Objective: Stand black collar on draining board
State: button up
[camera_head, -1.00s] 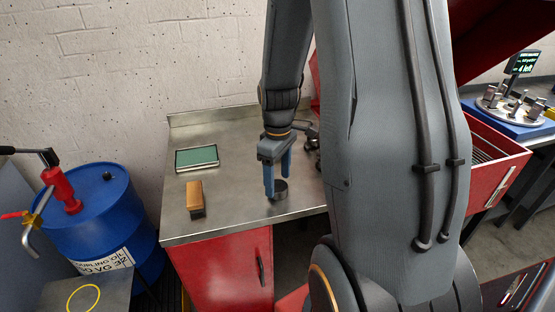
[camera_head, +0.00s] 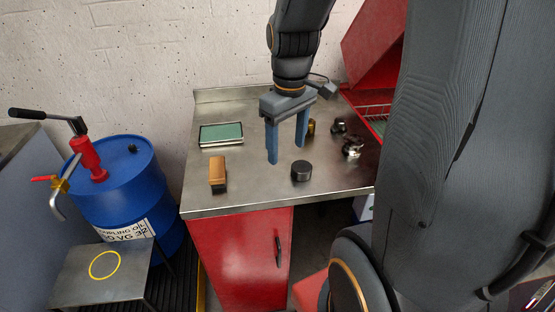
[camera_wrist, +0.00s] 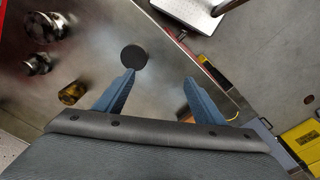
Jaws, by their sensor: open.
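The black collar (camera_head: 301,171), a short dark cylinder, stands upright on the steel bench top (camera_head: 245,195) near its front edge. My gripper (camera_head: 287,155) is open and empty, pointing down above the bench, apart from the collar and just behind and left of it. In the wrist view the collar (camera_wrist: 133,57) is a dark disc just beyond the left fingertip of my gripper (camera_wrist: 159,77). A small grey metal stand (camera_head: 122,281) with a yellow ring marked on it is at the lower left. I cannot tell for sure which surface is the draining board.
A wooden-backed block (camera_head: 217,170) and a green-topped tray (camera_head: 221,134) lie left on the bench. Several metal parts (camera_head: 352,147) and a brass piece (camera_head: 311,127) stand to the right. A blue oil drum (camera_head: 122,190) with a red pump (camera_head: 88,158) stands left of the bench.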

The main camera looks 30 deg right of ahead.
jog(key=s+a+f+m+t, duration=0.1)
jog(key=s+a+f+m, duration=0.2)
jog(key=a, duration=0.4)
jog(key=shift+s+a+f, duration=0.35)
jog(key=shift+s, duration=0.5)
jog(key=shift+f+b, duration=0.5)
jog(key=shift+f, duration=0.05)
